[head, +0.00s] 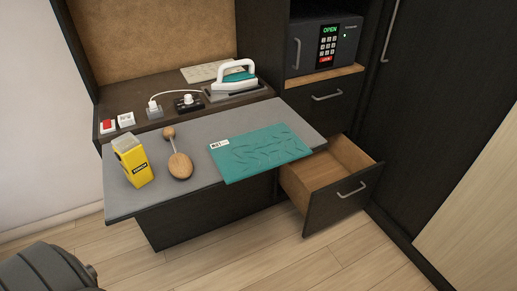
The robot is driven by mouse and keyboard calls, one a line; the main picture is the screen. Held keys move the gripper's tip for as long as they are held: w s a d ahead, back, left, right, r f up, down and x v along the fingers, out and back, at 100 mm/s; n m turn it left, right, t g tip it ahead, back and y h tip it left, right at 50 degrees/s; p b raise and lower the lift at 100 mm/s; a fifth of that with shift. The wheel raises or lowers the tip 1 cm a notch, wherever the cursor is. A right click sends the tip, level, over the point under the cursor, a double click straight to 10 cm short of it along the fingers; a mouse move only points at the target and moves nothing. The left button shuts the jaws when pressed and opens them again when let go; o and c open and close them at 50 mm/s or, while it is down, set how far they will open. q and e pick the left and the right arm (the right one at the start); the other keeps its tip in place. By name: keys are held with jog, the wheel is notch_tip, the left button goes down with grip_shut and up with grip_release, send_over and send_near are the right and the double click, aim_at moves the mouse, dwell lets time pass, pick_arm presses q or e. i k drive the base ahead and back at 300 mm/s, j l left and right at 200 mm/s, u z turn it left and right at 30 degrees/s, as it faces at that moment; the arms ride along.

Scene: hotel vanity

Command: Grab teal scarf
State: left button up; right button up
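The teal scarf (262,152) lies flat on the right half of the grey pull-out board (120,200). It has a wrinkled surface and a small white label (219,144) at its back left corner. Its front edge reaches the board's front edge. Nothing is on top of it. Neither of my grippers shows in the head view; only a dark part of my own body is at the bottom left.
An iron (236,76) rests behind, near sockets and plugs. An open drawer (338,205) juts out at right, below a safe (322,46). The floor in front is clear.

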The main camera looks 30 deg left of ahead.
aim_at(259, 149)
jog(key=i+l, duration=0.45)
jog(key=i+l+u, duration=0.2)
jog(key=u, duration=0.15)
jog(key=i+l+u, duration=0.3)
jog(key=l+u, duration=0.35)
